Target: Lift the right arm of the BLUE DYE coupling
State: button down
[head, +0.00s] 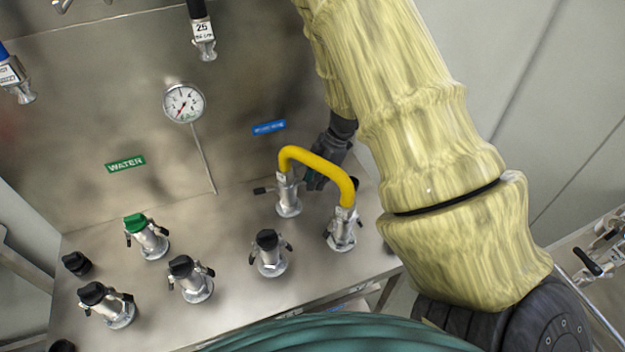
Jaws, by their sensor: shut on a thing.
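The blue label (269,127), its text too small to read surely, is on the steel back panel. The BLUE DYE coupling (289,199) stands upright below it, a silver fitting with a yellow pipe end seated in its top. Its left arm (263,190) is black and sticks out sideways to the left. My gripper (315,181) is at the coupling's right side, reaching down from behind the yellow pipe. It is shut on the right arm, which its dark fingers mostly hide, so the arm's angle cannot be told.
The yellow pipe (318,163) arches to a second coupling (342,231) at front right, close to my gripper. A gauge (184,103) and hanging hoses are behind.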

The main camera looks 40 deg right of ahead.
jog(key=shift+w+r, duration=0.1)
jog(key=shift+r, duration=0.05)
jog(key=h+p, duration=0.1)
jog(key=p, duration=0.1)
jog(key=r+h+p, duration=0.1)
jog(key=p, duration=0.2)
jog(key=shift+w+d+r+g+h, duration=0.1)
jog(key=shift+r+g+h, duration=0.2)
dwell(0.4)
jog(key=c, duration=1.4)
grip_release()
jog(key=shift+w+f, duration=0.1)
jog(key=shift+o, duration=0.2)
